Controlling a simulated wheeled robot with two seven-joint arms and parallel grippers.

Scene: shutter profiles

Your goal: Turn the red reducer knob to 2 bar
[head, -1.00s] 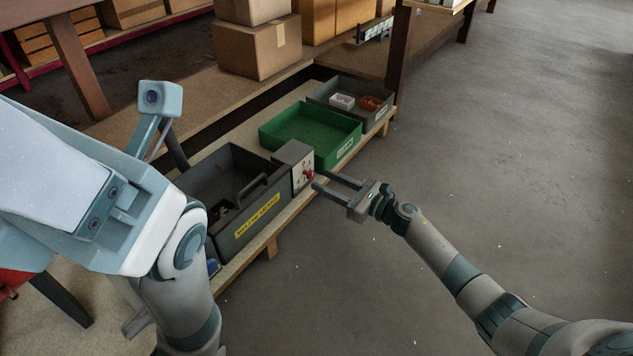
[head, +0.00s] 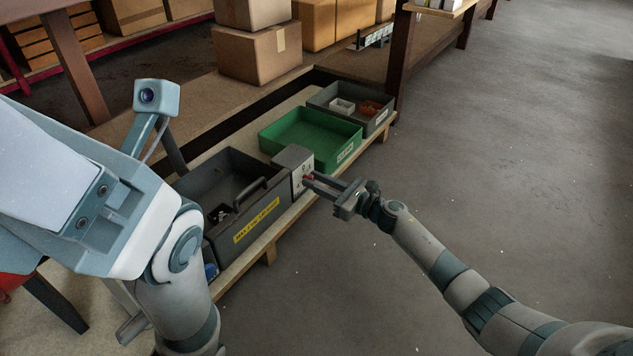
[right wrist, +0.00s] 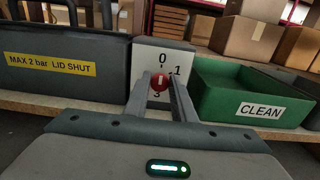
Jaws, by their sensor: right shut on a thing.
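The red reducer knob (right wrist: 160,82) sits on the pale front plate of a grey box (right wrist: 165,55). Its short white mark looks upright, towards the 0 at the top. A 1 shows at upper right and a 3 below; the 2 is not readable behind a finger. My right gripper (right wrist: 160,86) is shut on the knob, one finger on each side. In the head view the right gripper (head: 308,181) reaches the plate from the right, and its fingers mostly hide the knob. My left arm fills the left side there; its fingers cannot be made out.
A dark grey case (head: 250,215) with a handle and a yellow label "MAX 2 bar LID SHUT" stands left of the box. A green tray (head: 345,160) marked CLEAN and a grey tray (head: 380,124) stand beyond it. The floor at right is clear.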

